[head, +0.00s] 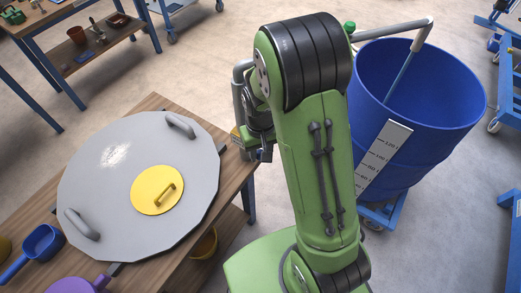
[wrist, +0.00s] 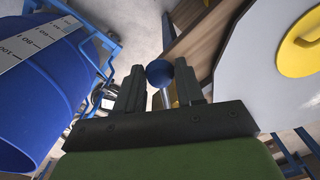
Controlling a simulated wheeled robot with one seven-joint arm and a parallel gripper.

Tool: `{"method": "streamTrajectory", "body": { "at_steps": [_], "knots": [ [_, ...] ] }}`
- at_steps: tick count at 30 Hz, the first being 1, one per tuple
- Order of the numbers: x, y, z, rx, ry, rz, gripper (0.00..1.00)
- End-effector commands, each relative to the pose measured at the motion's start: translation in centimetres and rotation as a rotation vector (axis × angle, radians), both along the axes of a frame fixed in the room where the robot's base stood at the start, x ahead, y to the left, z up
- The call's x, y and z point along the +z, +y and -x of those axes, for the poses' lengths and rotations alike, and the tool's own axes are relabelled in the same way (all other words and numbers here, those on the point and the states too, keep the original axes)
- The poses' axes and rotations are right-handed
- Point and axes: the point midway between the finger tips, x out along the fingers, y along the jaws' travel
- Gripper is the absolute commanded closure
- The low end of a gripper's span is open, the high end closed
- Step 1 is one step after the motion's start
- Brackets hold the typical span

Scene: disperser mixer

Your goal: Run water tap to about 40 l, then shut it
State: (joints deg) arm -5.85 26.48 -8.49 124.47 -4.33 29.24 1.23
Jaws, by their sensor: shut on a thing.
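The blue drum (head: 440,85) stands open at the right in the head view, with a white litre scale strip (head: 384,160) on its side. A grey bent spout (head: 395,30) reaches over its rim. A thin bluish stream (head: 402,75) runs from the spout's end down into the drum. The water level is hidden. In the wrist view my gripper (wrist: 159,72) is shut on a round blue knob (wrist: 158,75), which looks like the tap handle. The drum also shows in the wrist view (wrist: 40,95). In the head view my arm hides most of the tap.
A wooden table (head: 150,105) at the left carries a large grey lid (head: 110,150) with a yellow cover (head: 150,200). A blue scoop (head: 40,243) lies at its front left. The drum stands on a blue wheeled dolly (head: 385,212). Bare floor shows behind the table.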

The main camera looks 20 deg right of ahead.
Motion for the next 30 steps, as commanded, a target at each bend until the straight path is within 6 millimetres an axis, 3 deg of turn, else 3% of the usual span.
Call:
{"method": "streamTrajectory", "body": {
  "at_steps": [11,30],
  "knots": [
    [0.0,-0.8,0.0,0.075,-0.001,0.0,1.0],
    [-0.3,-4.6,-1.0,0.528,0.008,-0.002,1.0]
  ]
}}
